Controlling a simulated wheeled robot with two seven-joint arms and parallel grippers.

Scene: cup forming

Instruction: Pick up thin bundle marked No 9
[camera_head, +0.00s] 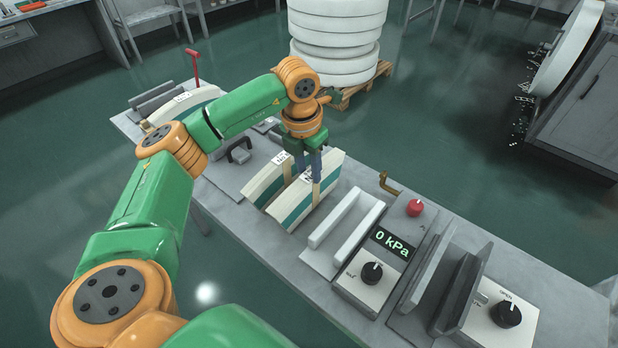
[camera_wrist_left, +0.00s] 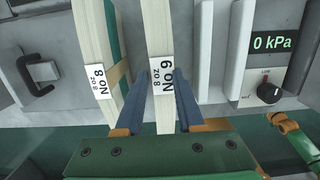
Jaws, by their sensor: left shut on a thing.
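The thin bundle marked No 9 (camera_head: 331,168) is a cream curved stack with a teal side, standing on edge on the grey bench. In the left wrist view, its white label (camera_wrist_left: 163,79) reads "No 9". My left gripper (camera_head: 308,166) points down over it. In the left wrist view, the blue fingers (camera_wrist_left: 159,92) lie on either side of the bundle, shut on it around the label end. I cannot tell whether the bundle is clear of the bench.
A similar bundle marked No 8 (camera_wrist_left: 100,75) stands close on the left. On the right are two white upright plates (camera_head: 345,225), a 0 kPa panel (camera_head: 391,243) with a knob, and grey upright plates (camera_head: 455,285). A black handle (camera_head: 238,150) is on the left.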

